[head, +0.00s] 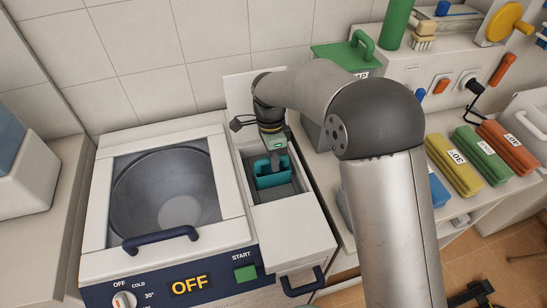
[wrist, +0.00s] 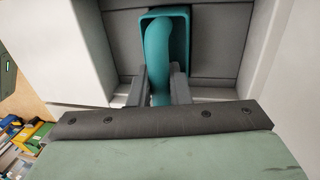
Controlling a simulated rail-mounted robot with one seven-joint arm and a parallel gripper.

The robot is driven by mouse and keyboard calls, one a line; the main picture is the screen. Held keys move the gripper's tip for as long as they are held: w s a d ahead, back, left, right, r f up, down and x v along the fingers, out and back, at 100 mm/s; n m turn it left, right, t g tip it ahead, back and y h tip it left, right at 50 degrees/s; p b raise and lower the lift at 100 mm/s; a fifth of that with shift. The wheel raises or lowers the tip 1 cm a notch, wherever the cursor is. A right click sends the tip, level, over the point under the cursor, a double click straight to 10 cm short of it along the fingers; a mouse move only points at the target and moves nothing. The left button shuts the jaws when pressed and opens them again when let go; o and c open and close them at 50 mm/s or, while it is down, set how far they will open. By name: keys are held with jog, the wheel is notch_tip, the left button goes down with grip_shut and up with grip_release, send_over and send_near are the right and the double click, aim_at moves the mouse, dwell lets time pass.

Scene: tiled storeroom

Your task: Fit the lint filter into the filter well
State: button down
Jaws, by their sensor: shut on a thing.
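The lint filter (head: 268,180) is a teal, box-like piece with a curved handle. In the head view it is within the opening of the grey filter well (head: 290,190), on the right of the washing machine's top. My gripper (head: 274,162) comes down from above and is shut on the filter's handle. In the wrist view my gripper's dark fingers (wrist: 160,88) stand on both sides of the teal handle of the lint filter (wrist: 158,45), with grey well walls (wrist: 215,45) around. I cannot tell how deep the filter sits or whether it touches the floor of the well.
A raised white lid (head: 238,92) stands behind the well. The washer's glass door (head: 165,190) with a dark blue handle is left of it. A green lidded box (head: 345,55) and several coloured packs (head: 480,153) are on the right counter. The white panel (head: 295,240) before the well is clear.

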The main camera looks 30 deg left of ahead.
jog(key=shift+f+b, duration=1.65)
jog(key=shift+f, duration=1.3)
jog(key=c, duration=1.3)
grip_release()
jog(key=a+r, duration=0.1)
jog(key=r, duration=0.4)
jog(key=w+r, duration=0.1)
jog(key=r, duration=0.5)
jog(key=w+a+r, duration=0.1)
jog(key=r, duration=0.5)
jog(key=shift+w+a+r, duration=0.1)
jog(key=shift+a, duration=0.2)
